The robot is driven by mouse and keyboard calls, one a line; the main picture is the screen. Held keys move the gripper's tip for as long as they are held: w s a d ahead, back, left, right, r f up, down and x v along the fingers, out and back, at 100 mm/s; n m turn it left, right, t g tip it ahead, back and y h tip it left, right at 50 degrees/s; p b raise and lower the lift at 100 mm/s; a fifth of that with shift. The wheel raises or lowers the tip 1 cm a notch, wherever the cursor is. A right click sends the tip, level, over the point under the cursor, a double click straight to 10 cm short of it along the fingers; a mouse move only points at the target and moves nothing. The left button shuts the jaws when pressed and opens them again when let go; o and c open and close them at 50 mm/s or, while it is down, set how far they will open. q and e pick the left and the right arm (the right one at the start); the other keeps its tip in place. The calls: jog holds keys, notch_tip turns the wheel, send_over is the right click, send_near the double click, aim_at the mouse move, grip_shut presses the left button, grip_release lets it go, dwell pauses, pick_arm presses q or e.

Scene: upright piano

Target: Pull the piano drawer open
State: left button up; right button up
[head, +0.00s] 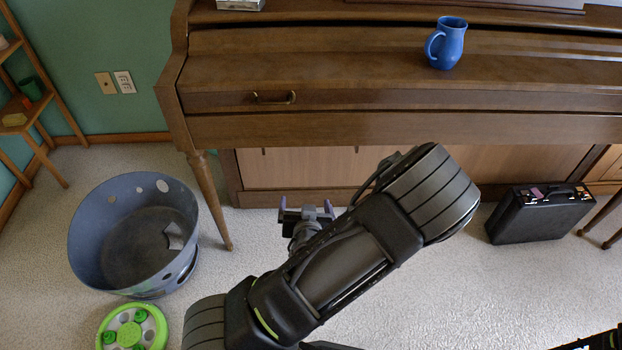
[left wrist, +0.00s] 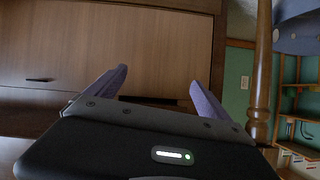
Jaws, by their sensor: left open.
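The brown piano drawer (head: 400,98) is a long, narrow front below the piano's wooden ledge, and it looks shut. Its small curved metal handle (head: 273,98) is at the left part of the front. My left gripper (head: 306,206) has purple fingers and is open and empty. In the head view it appears below the drawer front, before the lower panel, apart from the handle. In the left wrist view the open fingers (left wrist: 157,80) face the piano's wood panel, and I cannot make out the handle there.
A blue mug (head: 450,45) stands on the piano ledge. A piano leg (head: 210,195) is left of my gripper. A grey bin (head: 85,240) and a green round toy (head: 132,330) are on the carpet at left. A black case (head: 540,215) stands at right.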

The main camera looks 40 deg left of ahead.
pick_arm(q)
jog(key=w+a+r+n+t+y+b, duration=0.1)
jog(key=w+r+t+b, duration=0.3)
jog(key=r, duration=0.4)
jog(key=shift+w+a+r+t+y+b, duration=0.15)
jog(key=shift+w+t+y+b, duration=0.3)
jog(key=shift+y, duration=0.45)
pick_arm(e)
notch_tip(320, 180, down, 8)
jog(key=shift+w+d, duration=0.2)
jog(key=shift+w, duration=0.15)
pick_arm(q)
jog(key=b+x, duration=0.3)
jog(key=x, duration=0.4)
jog(key=shift+w+a+b, duration=0.2)
jog(key=shift+a+b, duration=0.1)
pick_arm(e)
jog(key=f, duration=0.3)
jog(key=shift+w+f, duration=0.2)
jog(key=shift+w, duration=0.1)
